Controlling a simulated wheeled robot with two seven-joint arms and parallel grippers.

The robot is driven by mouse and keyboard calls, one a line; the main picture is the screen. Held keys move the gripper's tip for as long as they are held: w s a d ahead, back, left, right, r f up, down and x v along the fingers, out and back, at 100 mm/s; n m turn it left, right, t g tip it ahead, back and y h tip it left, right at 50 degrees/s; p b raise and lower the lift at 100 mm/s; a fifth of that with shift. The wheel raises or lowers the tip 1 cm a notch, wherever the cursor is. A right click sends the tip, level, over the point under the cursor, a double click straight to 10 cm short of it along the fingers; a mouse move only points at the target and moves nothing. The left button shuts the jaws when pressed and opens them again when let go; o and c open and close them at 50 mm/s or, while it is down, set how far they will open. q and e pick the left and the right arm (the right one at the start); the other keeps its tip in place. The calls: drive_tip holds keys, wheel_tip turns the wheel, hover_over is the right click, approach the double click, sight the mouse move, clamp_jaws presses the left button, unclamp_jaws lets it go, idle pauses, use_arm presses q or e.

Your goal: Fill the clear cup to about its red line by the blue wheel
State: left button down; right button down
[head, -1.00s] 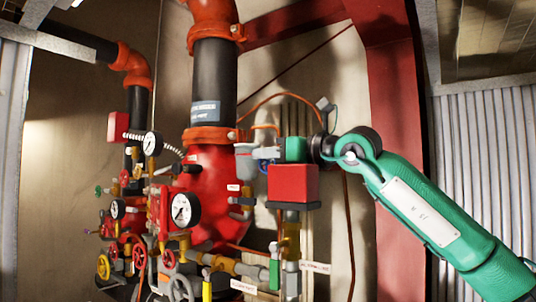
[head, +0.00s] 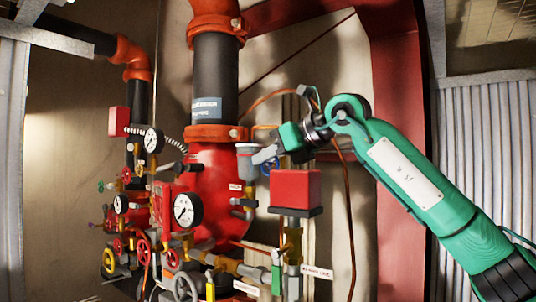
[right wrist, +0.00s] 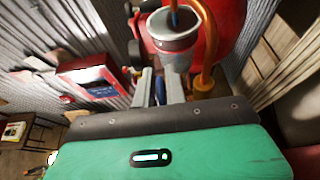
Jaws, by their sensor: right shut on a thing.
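A grey-looking cup (head: 247,150) stands beside the red riser valve body. The blue wheel (head: 272,166) is just right of the cup, partly hidden by my fingers. My right gripper (head: 263,157) is shut on the wheel; in the right wrist view blue shows between its fingers (right wrist: 160,90). My left gripper is out of view.
A red box (head: 295,188) sits just below my right gripper. A large gauge (head: 187,210) and several small valves crowd the lower left. A copper pipe (right wrist: 207,45) runs close beside the cup. The wall right of the riser is fairly clear.

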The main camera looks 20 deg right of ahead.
drive_tip(key=c, duration=1.4)
unclamp_jaws()
drive_tip(key=shift+w, duration=0.1)
drive_tip(key=shift+c, duration=0.2)
drive_tip(key=shift+s+d, duration=0.15)
drive_tip(key=shift+s, duration=0.05)
drive_tip(key=b+v, duration=0.6)
drive_tip(key=v, duration=0.7)
drive_tip(key=shift+d, duration=0.1)
